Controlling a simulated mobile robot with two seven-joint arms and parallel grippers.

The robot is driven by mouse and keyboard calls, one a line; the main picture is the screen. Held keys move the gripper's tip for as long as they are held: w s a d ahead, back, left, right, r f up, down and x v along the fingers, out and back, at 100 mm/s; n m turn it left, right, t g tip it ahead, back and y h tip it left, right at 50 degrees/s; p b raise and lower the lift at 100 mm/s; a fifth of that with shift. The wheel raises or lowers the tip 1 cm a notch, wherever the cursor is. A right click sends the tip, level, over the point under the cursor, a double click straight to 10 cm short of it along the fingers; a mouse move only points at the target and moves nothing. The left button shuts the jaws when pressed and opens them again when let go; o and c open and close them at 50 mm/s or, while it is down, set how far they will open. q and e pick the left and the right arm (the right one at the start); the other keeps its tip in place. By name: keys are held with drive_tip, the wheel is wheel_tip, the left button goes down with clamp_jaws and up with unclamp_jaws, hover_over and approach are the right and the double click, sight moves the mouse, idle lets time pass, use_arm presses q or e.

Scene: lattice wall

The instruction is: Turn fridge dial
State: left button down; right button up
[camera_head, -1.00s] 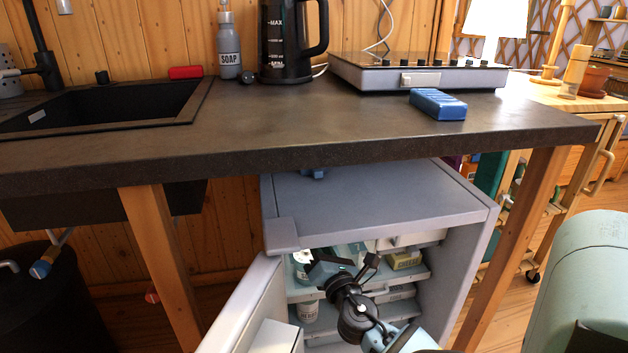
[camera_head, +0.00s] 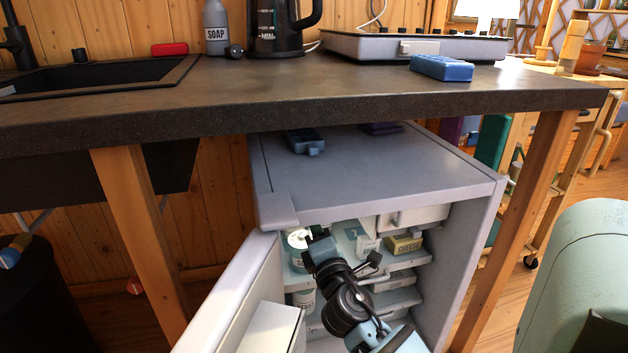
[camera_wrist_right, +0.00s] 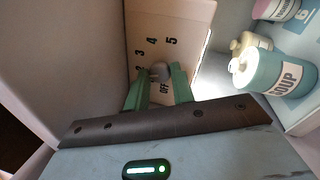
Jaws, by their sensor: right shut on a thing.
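The small grey fridge (camera_head: 380,190) stands under the counter with its door (camera_head: 235,300) swung open to the left. My right arm reaches into its open front. In the right wrist view the dial (camera_wrist_right: 159,71) is a small grey knob on a pale panel (camera_wrist_right: 190,40) marked with numbers and OFF. My right gripper (camera_wrist_right: 160,80) has its two green fingers shut on the dial, one on each side. I cannot tell which mark the dial points at. The dial and the fingertips are hidden in the head view. My left gripper is not in view.
Shelves in the fridge hold a cheese box (camera_head: 404,244), white-labelled containers and a soup can (camera_wrist_right: 275,72), close to the right of my gripper. The dark counter (camera_head: 300,100) overhangs the fridge. Wooden legs (camera_head: 140,230) stand on both sides.

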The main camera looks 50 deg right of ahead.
idle(0.4)
drive_tip(key=o, duration=1)
drive_tip(key=shift+b+v, duration=0.55)
drive_tip(key=shift+v, duration=3.35)
drive_tip(key=shift+f, duration=0.1)
